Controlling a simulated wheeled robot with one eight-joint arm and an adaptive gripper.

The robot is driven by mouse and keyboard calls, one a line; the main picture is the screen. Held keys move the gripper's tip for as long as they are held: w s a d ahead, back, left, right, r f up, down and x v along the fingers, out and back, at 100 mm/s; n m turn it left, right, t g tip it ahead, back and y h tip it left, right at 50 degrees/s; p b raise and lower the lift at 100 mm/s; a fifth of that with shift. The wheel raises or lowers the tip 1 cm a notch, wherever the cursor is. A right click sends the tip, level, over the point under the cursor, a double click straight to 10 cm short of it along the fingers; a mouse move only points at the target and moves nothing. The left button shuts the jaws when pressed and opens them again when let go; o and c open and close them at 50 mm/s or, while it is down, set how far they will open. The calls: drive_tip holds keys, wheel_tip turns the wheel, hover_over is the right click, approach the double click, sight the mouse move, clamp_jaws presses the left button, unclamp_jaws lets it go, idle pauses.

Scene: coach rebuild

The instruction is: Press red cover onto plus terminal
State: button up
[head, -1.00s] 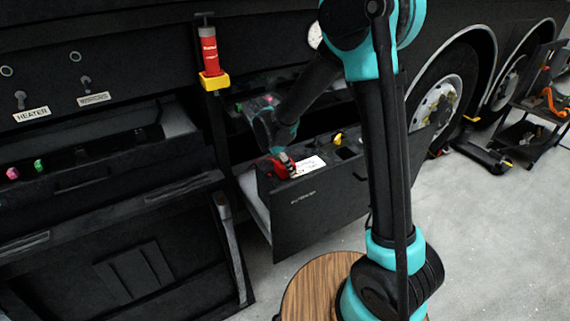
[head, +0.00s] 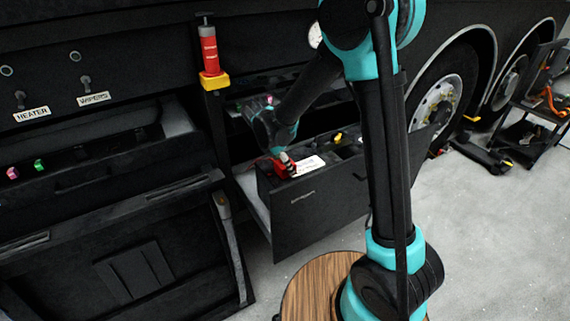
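The red cover (head: 279,169) sits at the left end of the top of a black battery box (head: 316,203), in the pulled-out bay. My gripper (head: 287,161) points down right at the red cover, its tip overlapping it in the head view. It is too small and dark to tell whether the fingers are open or shut, or whether they hold the cover. The plus terminal is hidden under or behind the cover and gripper. A white label (head: 309,164) lies to the right of the cover. A yellow piece (head: 338,138) stands farther right on the box.
An open black hatch (head: 130,262) stands at the left. A wheel (head: 437,105) is at the right. Grey floor (head: 487,240) at the lower right is clear.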

drive_tip(key=shift+f, duration=0.5)
idle(0.7)
drive_tip(key=o, duration=1.2)
drive_tip(key=o, duration=0.5)
drive_tip(key=shift+c, duration=0.2)
drive_tip(key=shift+r, duration=3.5)
